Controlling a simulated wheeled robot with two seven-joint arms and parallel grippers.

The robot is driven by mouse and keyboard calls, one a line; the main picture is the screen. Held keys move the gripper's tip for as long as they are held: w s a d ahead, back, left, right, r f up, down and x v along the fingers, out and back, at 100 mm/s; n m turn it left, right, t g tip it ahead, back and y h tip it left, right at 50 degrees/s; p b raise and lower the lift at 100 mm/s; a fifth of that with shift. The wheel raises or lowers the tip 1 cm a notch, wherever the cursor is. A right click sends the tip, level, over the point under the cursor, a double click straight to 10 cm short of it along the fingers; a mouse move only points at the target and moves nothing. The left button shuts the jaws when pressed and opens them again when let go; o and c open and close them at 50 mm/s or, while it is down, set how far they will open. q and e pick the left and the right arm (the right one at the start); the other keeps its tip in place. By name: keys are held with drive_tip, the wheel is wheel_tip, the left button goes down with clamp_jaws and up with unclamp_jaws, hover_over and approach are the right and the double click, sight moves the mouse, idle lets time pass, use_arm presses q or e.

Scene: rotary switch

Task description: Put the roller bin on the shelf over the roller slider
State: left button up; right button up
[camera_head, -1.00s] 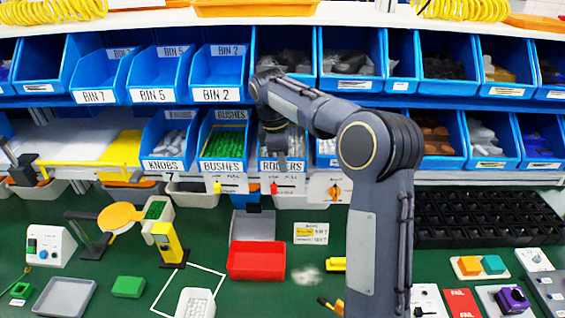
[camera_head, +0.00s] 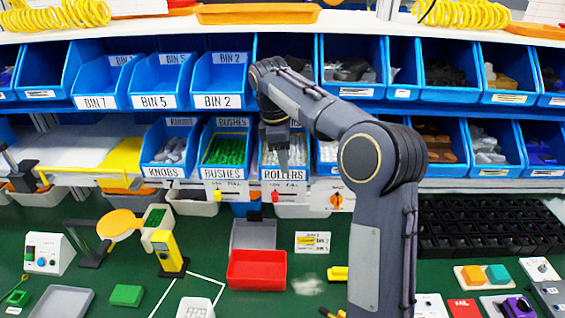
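The blue roller bin (camera_head: 298,150), labelled ROLLERS and holding white rollers, sits in the lower shelf row, right of the blue bushes bin (camera_head: 224,150). The roller slider (camera_head: 285,190), a white LOW/FULL plate with a red marker, is directly below its label. My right gripper (camera_head: 283,160) points down at the roller bin's opening, in front of or over its contents. I cannot tell whether its fingers touch the bin or are open. The gripper covers part of the bin's inside. My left gripper is not in view.
My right arm crosses the shelf front and hides bins to the right. The knobs bin (camera_head: 170,148) stands left of the bushes bin. Blue bins fill the upper row. Below are a red tray (camera_head: 257,270), a grey tray (camera_head: 254,235) and a black grid tray (camera_head: 480,225).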

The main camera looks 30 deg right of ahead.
drive_tip(key=s+a+r+b, duration=0.3)
drive_tip(key=s+a+r, duration=0.4)
drive_tip(key=s+r, duration=0.2)
drive_tip(key=shift+s, duration=1.3)
drive_tip(key=s+a+f+m+t+y, duration=0.2)
drive_tip(key=s+f+m, duration=0.4)
drive_tip(key=s+f, duration=0.3)
drive_tip(key=s+a+f+m+t+y, duration=0.3)
drive_tip(key=s+f+m+t, duration=0.1)
drive_tip(key=s+f+m, duration=0.3)
wheel_tip(320, 180, down, 4)
drive_tip(key=shift+s+f, duration=0.1)
drive_tip(key=shift+s, duration=1)
